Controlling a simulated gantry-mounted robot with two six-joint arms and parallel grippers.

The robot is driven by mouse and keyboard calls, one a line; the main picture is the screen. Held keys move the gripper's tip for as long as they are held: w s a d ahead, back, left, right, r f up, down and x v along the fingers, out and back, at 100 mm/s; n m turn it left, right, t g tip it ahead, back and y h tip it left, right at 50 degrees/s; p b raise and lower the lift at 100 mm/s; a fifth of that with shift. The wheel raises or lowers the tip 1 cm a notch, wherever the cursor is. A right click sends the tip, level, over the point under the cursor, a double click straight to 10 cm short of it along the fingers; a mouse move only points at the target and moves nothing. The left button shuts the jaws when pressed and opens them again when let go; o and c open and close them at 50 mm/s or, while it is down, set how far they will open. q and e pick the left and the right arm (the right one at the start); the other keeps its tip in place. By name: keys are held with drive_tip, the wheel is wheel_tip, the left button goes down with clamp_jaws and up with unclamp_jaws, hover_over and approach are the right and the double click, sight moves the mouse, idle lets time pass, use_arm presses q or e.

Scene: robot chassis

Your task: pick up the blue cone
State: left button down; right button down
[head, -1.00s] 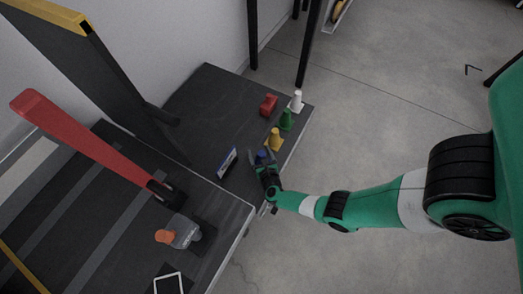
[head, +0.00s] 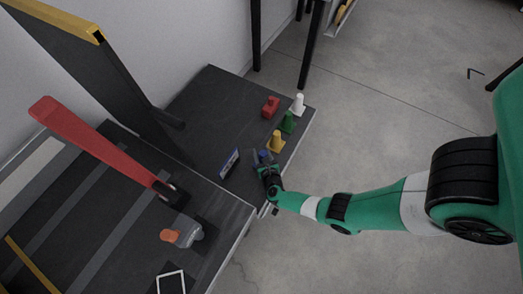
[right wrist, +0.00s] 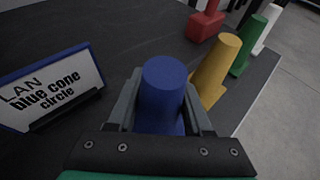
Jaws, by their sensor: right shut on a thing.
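The blue cone (right wrist: 164,95) stands upright between the fingers of my right gripper (right wrist: 163,112) in the right wrist view. The fingers are shut on it, one on each side. In the head view the blue cone (head: 264,156) shows only as a small patch at the tip of my right gripper (head: 262,160), by the front edge of the dark table. I cannot tell whether its base is on the table. My left gripper is not in view.
A yellow cone (head: 276,141), green cone (head: 288,122), white cone (head: 298,104) and red object (head: 270,106) stand beyond the gripper. A sign (right wrist: 52,86) reading "LAN blue cone circle" stands to the left. A grey bottle-like object with an orange top (head: 182,234) is nearer.

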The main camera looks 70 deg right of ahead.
drive_tip(key=s+a+r+p, duration=0.1)
drive_tip(key=r+p, duration=0.1)
drive_tip(key=s+r+p, duration=0.1)
drive_tip(key=r+p, duration=0.1)
drive_tip(key=r, duration=0.1)
drive_tip(key=s+a+r+p, duration=0.1)
drive_tip(key=r+p, duration=0.1)
drive_tip(key=r, duration=0.1)
drive_tip(key=shift+s+a+p, duration=0.25)
drive_tip(key=shift+a+p, duration=0.1)
drive_tip(key=shift+p, duration=0.05)
drive_tip(key=s+a+r+p, duration=0.3)
drive_tip(key=s+a, duration=0.2)
drive_tip(key=s, duration=0.3)
drive_tip(key=shift+a, duration=0.25)
drive_tip(key=shift+w, duration=0.1)
